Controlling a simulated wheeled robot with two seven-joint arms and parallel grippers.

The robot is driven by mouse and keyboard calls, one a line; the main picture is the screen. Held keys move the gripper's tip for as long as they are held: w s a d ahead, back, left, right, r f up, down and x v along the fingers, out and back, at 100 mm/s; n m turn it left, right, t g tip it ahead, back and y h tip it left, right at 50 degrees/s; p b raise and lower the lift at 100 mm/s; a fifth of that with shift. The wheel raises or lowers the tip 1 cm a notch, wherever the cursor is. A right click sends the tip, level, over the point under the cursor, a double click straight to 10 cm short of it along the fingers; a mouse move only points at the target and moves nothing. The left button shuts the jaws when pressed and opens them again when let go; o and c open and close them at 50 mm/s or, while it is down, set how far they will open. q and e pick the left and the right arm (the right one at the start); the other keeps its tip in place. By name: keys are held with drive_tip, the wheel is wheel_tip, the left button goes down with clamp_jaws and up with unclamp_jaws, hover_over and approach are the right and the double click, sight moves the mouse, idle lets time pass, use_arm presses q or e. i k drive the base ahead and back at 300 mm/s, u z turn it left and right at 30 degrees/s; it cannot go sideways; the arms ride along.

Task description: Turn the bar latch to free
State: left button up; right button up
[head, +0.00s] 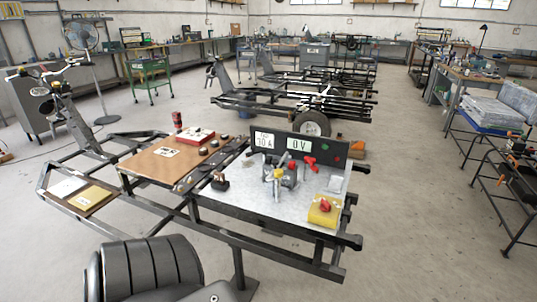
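Neither of my grippers shows in the head view. A steel-topped bench (245,201) stands in the middle on a dark frame. On it sits a metal device with a yellow upright part (279,177). A red handle-like part (309,163) is behind it, near the black display panel (329,149). A yellow block with a red knob (325,209) is at the right front corner. A small dark block with a brownish top (220,181) sits left of the metal device. I cannot tell which part is the bar latch, or its position.
A brown board (158,166) with a red-and-white box (191,136) adjoins the bench's left. A red can (177,119) stands behind it. A black ribbed form fills the lower left. Open floor (405,220) lies right of the bench, before side tables (513,165).

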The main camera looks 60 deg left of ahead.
sight(277, 173)
drive_tip(key=u, duration=1.05)
